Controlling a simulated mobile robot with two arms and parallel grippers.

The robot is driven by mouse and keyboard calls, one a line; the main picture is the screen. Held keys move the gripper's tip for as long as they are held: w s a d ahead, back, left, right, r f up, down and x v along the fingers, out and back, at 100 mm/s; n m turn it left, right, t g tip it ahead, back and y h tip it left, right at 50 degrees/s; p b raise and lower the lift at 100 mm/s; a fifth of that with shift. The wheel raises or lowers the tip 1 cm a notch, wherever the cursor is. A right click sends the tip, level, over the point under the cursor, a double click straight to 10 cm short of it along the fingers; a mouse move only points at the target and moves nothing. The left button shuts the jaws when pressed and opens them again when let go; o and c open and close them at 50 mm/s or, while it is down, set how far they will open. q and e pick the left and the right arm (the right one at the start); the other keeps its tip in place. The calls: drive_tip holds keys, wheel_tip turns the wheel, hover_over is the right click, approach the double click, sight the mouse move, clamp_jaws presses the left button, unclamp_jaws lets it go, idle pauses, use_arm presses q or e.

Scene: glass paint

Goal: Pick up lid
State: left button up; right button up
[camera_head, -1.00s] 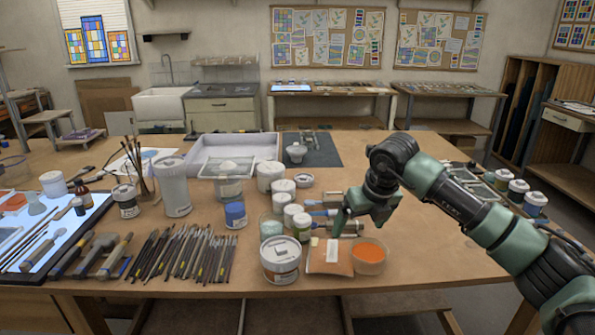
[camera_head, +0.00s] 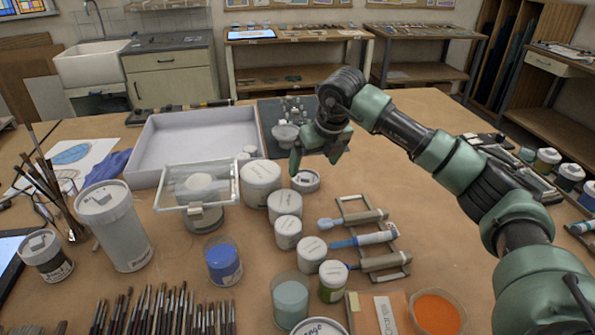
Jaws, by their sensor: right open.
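A low round white piece with a dark mark on top (camera_head: 306,181) lies on the table behind the white jars. It looks like a lid or a small lidded jar; I cannot tell which. My right gripper (camera_head: 315,160) is open and empty just above and behind it, fingers pointing down. I see no contact. Other lids sit on containers: a white lid on the tall white jar (camera_head: 122,235), one on the dark-labelled jar (camera_head: 47,258), and pale lids on several white jars (camera_head: 261,183). My left gripper is out of view.
A glass-topped stand (camera_head: 199,187) and a white tray (camera_head: 165,135) are to the left. Tools on a rack (camera_head: 362,238), an orange bowl (camera_head: 437,313), a blue cup (camera_head: 222,262) and brushes (camera_head: 165,312) are nearer. The table right of the rack is fairly clear.

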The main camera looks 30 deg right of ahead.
sight(308, 178)
drive_tip(key=shift+f, duration=0.7)
drive_tip(key=shift+w+f+p, duration=0.2)
drive_tip(key=shift+f+p, duration=0.15)
drive_tip(key=shift+p, duration=0.15)
drive_tip(key=x, duration=0.2)
drive_tip(key=p+x, duration=0.1)
drive_tip(key=x, duration=0.1)
drive_tip(key=shift+w+a+r, duration=0.1)
drive_tip(key=shift+w+a, duration=0.05)
drive_tip(key=shift+w, duration=0.2)
drive_tip(key=shift+w+f, duration=0.15)
drive_tip(key=shift+f, duration=0.2)
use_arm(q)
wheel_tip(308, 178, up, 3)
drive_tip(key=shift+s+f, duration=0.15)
use_arm(e)
drive_tip(key=c, duration=1.5)
